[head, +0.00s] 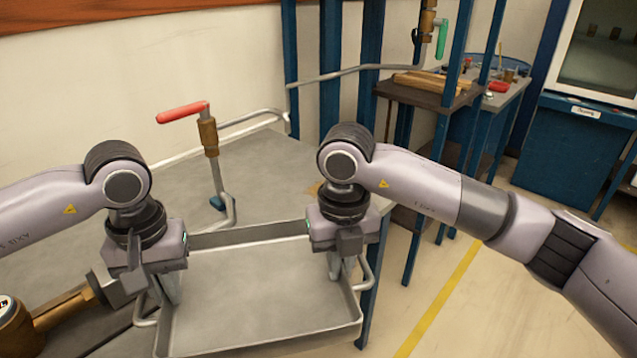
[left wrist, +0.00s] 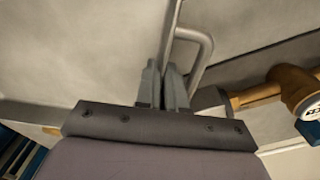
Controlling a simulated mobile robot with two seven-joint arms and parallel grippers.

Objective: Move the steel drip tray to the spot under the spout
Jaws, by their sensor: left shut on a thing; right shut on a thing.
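The steel drip tray (head: 262,291) is a shallow grey rectangular pan at the front of the bench, roughly level. I cannot tell whether it rests on the bench or is slightly raised. My left gripper (head: 170,288) is shut on its left handle, which shows in the left wrist view (left wrist: 206,52) too. My right gripper (head: 347,266) is shut on the right handle (head: 369,273). The left fingertips (left wrist: 166,84) are close together at the handle.
A brass meter and fitting (head: 62,311) lie left of the tray, close to my left gripper. A second tap with a green lever (head: 441,38) is at the upper right, above a wooden stand. Blue posts (head: 372,60) rise behind the bench.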

